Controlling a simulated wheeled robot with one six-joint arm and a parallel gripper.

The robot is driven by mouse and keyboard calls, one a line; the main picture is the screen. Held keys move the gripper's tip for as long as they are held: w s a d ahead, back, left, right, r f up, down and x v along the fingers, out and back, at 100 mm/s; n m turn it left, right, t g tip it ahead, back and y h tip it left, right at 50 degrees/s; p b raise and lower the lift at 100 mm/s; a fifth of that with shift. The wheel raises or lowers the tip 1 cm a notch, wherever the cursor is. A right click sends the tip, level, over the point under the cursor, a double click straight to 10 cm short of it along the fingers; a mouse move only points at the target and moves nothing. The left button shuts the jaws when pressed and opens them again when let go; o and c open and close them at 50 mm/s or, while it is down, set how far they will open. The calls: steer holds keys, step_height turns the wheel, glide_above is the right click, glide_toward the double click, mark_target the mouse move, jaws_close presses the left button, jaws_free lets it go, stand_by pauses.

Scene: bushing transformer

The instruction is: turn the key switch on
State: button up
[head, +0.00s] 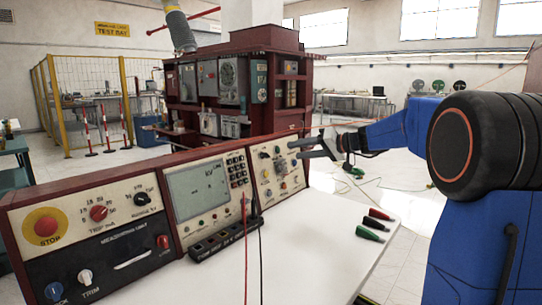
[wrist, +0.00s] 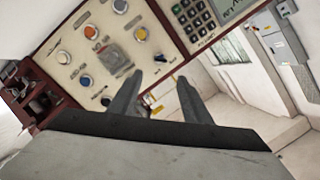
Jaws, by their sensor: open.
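The control panel's right section (head: 282,178) is cream with several small knobs and lamps. It fills the upper left of the wrist view (wrist: 73,29). I cannot tell for sure which control is the key switch; a small dark switch (wrist: 160,58) lies just beyond the fingertips in the wrist view, and a grey square part (wrist: 117,62) sits mid-panel. My gripper (head: 296,149) is open and empty, its two fingers pointing at this section. In the wrist view, the gap between the fingers (wrist: 158,80) is free. In the head view, the gripper covers the section's upper right.
The keypad (head: 238,168) and screen (head: 198,190) adjoin this section on the left in the head view. A red STOP button (head: 46,226) is at far left. Red and black leads rise before the panel.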

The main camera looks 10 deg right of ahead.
mark_target(266, 155)
steer(key=x, duration=1.2)
steer(key=shift+w+a, duration=0.2)
steer(key=shift+a, duration=0.1)
steer(key=c, duration=1)
steer(key=shift+c, duration=0.2)
